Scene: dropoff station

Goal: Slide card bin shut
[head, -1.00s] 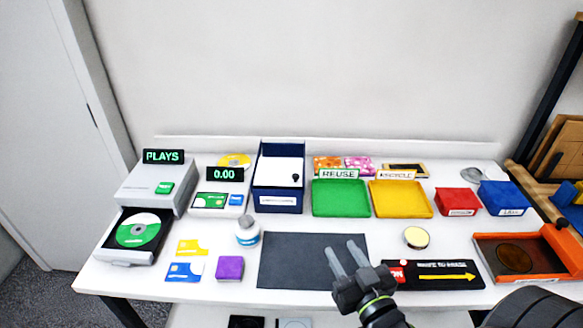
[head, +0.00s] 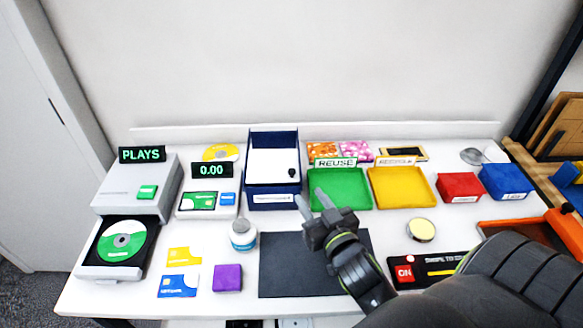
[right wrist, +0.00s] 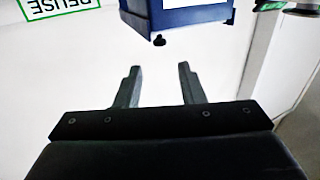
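The card bin (head: 273,199) is a dark blue box with a white label on its front, at the back middle of the table in the head view. A white panel (head: 270,166) shows inside its blue rim, with a small black knob at the right. In the right wrist view the bin (right wrist: 180,14) is at the top, with a black knob beside its lower edge. My right gripper (head: 311,199) is open and empty, just in front of the bin's right corner. It also shows open in the right wrist view (right wrist: 158,80), apart from the bin and knob. My left gripper is not in view.
The green REUSE tray (head: 340,190) and yellow tray (head: 402,188) stand right of the bin. A dark mat (head: 290,278) lies in front.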

